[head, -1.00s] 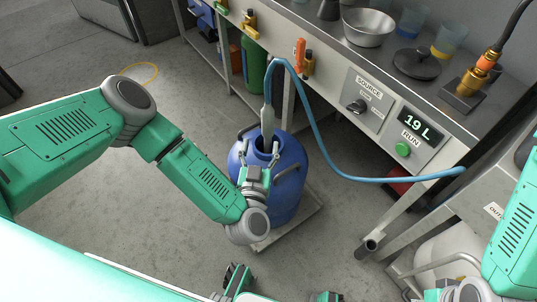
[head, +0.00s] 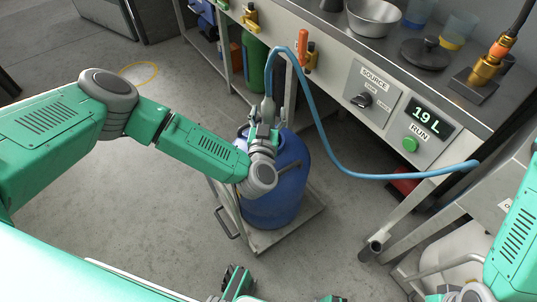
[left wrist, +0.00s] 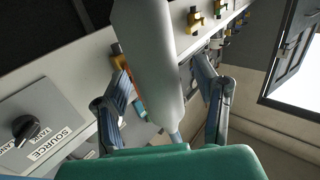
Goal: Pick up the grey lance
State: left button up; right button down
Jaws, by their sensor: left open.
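The grey lance (head: 268,108) stands upright at the mouth of the blue drum (head: 290,185), with a blue hose (head: 318,112) looping from its top. Its lower part is hidden by my gripper and the drum. My left gripper (head: 266,118) is open above the drum, with its fingers on either side of the lance. In the left wrist view the pale grey lance (left wrist: 150,65) runs between the two open fingers (left wrist: 165,108), with gaps at both sides. My right arm enters at lower right; parts at the bottom edge do not show its jaws clearly.
The drum stands on a low platform (head: 300,225) with a handle. The bench (head: 330,60) behind carries a metal bowl (head: 374,17), a SOURCE knob (head: 362,100) and a green RUN button (head: 410,144). Floor at left is clear but for a yellow ring (head: 140,72).

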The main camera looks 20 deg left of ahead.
pick_arm(q)
grip_shut()
